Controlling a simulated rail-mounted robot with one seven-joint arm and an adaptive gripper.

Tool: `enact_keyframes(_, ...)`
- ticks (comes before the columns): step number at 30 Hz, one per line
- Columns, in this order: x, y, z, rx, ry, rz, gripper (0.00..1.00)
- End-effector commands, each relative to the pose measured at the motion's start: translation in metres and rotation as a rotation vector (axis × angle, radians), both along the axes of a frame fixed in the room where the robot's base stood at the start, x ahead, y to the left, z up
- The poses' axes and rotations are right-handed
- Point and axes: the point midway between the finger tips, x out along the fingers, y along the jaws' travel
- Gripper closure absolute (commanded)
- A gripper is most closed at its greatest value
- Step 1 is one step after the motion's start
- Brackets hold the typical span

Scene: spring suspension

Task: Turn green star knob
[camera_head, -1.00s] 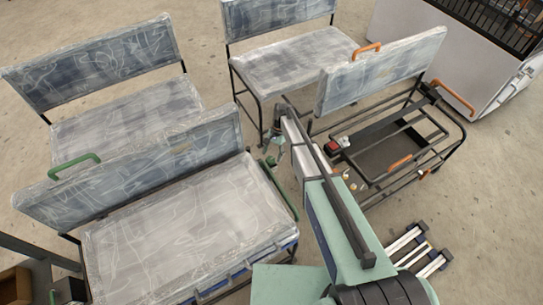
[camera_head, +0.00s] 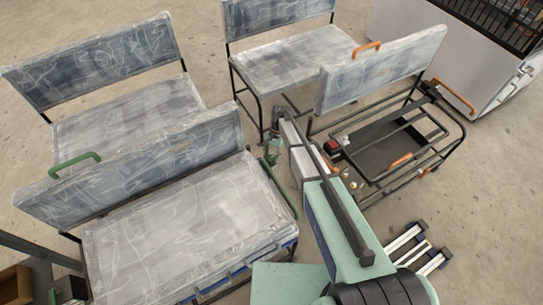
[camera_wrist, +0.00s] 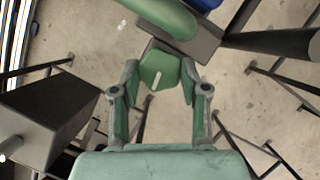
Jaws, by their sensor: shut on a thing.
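The green star knob (camera_wrist: 160,68) is in the upper middle of the wrist view, with a pale mark on its face. My gripper (camera_wrist: 161,75) has one finger on each side of the knob and is shut on it. In the head view, my gripper (camera_head: 272,152) is small, at the right end of the near plastic-wrapped seat. The knob cannot be told apart from the fingers there.
A rounded green bar (camera_wrist: 165,14) and a dark frame tube (camera_wrist: 270,43) lie close beyond the knob. A dark box-shaped part (camera_wrist: 45,115) is at left. Wrapped seats (camera_head: 185,225) and an open black frame (camera_head: 395,150) stand around my arm.

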Motion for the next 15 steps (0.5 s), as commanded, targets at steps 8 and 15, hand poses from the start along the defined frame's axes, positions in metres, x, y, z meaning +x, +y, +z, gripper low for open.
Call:
enact_keyframes(8, 0.0008, 0.0028, -0.003, -0.002, 0.0, 0.292, 0.9)
enact_keyframes(15, -0.0002, 0.0024, -0.0011, -0.001, 0.002, 0.37, 0.9)
